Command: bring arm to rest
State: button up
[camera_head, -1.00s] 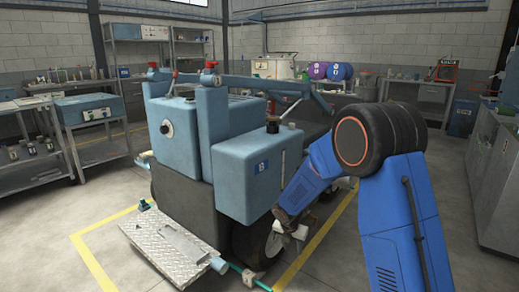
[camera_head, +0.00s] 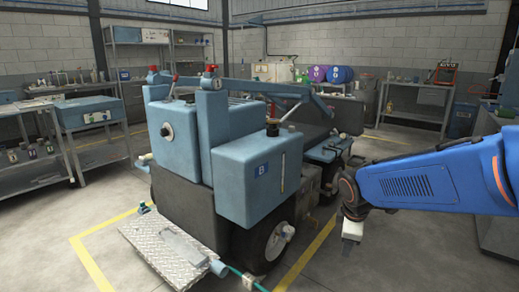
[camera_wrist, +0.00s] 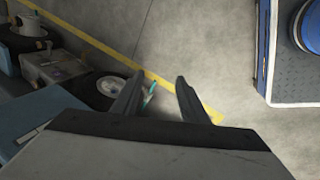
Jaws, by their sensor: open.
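My gripper (camera_head: 352,236) is at the end of my blue arm, to the right of the blue machine (camera_head: 240,165) in the head view. It points down over open floor, apart from the machine. In the wrist view my gripper (camera_wrist: 155,90) shows two dark fingers spread apart, with nothing held between them. Floor and part of a yellow line show between and beyond the fingers. The machine's wheel (camera_wrist: 105,90) and blue body lie to the left of the fingers.
A yellow floor line (camera_head: 305,258) runs along the machine's right side. Benches and shelves stand on the left, and a grey table (camera_head: 418,112) stands at the back right. Blue and purple drums (camera_head: 338,74) are behind the machine. The floor at front right is clear.

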jog(key=s+d+r+m, duration=0.1)
jog(key=s+r+m, duration=0.1)
jog(key=s+m, duration=0.4)
jog(key=s+d+r+m+t+y, duration=0.1)
jog(key=s+m, duration=0.6)
jog(key=s, duration=1)
jog(key=shift+d+r+m, duration=0.3)
jog(key=shift+d+r, duration=0.1)
jog(key=shift+r, duration=0.1)
jog(key=shift+c, duration=0.2)
